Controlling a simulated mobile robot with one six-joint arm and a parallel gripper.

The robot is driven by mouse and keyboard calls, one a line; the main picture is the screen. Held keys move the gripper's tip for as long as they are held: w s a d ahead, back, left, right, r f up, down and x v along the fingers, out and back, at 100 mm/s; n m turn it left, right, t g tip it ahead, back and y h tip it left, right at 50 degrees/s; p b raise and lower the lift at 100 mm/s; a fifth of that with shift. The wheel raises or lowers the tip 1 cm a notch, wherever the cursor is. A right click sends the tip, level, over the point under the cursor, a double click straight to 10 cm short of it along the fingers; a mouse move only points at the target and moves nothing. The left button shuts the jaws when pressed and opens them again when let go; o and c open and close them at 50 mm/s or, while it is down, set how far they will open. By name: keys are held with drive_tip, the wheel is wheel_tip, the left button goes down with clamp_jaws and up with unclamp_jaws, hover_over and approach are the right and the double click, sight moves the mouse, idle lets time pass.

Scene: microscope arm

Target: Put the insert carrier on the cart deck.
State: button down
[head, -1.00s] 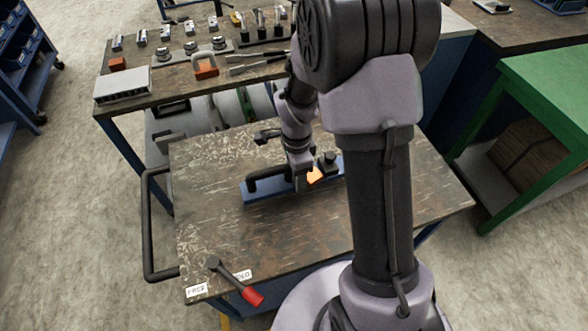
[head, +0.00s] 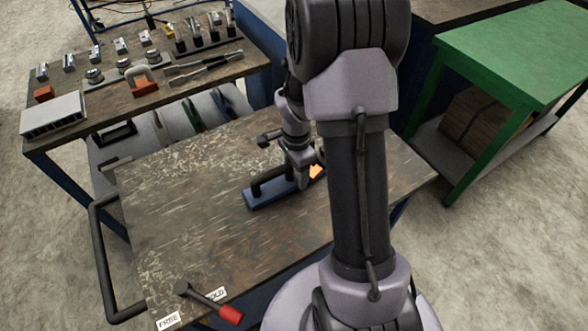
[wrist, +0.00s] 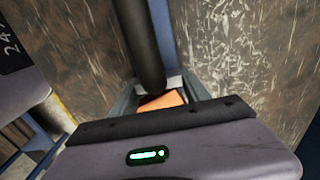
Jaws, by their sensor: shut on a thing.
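The insert carrier (head: 268,198) is a long blue base with a black bar handle (head: 270,178). It is over the worn brown cart deck (head: 205,235); I cannot tell whether it touches. My gripper (head: 301,180) is shut on the handle near its right part. An orange piece (head: 317,171) shows beside the gripper. My arm hides the carrier's right end. In the wrist view the black handle (wrist: 141,45) runs down to the gripper (wrist: 158,98), with the orange piece (wrist: 163,102) between grey parts and the deck (wrist: 235,60) on either side.
A red-ended lever (head: 208,301) is at the deck's front edge beside labels, one reading FREE (head: 169,321). The cart's push handle (head: 102,260) is at left. A bench (head: 150,95) with fixtures and tools stands behind; a green table (head: 520,50) stands at right. The deck's left half is clear.

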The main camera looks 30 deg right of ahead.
drive_tip(key=c, duration=0.5)
unclamp_jaws()
drive_tip(key=shift+f, duration=0.15)
drive_tip(key=s+a+r+n+t+p, duration=0.1)
drive_tip(key=a+r+n+p, duration=0.15)
drive_tip(key=r, duration=0.85)
drive_tip(key=s+a+r+n+t+p, duration=0.1)
drive_tip(key=a+r+n+p, duration=0.2)
drive_tip(key=r, duration=0.7)
drive_tip(key=s+a+r+n+t, duration=0.1)
drive_tip(key=s+a+r+n, duration=0.2)
drive_tip(key=s+a, duration=0.1)
drive_tip(key=s+a+r+n+t+y, duration=0.1)
drive_tip(key=s+a+r+n, duration=0.1)
drive_tip(key=s+a+r, duration=0.1)
drive_tip(key=s+a+r+n+t+y, duration=0.1)
drive_tip(key=s+a+r+n, duration=0.2)
drive_tip(key=s+a, duration=0.3)
drive_tip(key=shift+a+r+n+t, duration=0.25)
drive_tip(key=shift+a+n+t, duration=0.15)
drive_tip(key=shift+a, duration=0.15)
drive_tip(key=shift+s, duration=0.1)
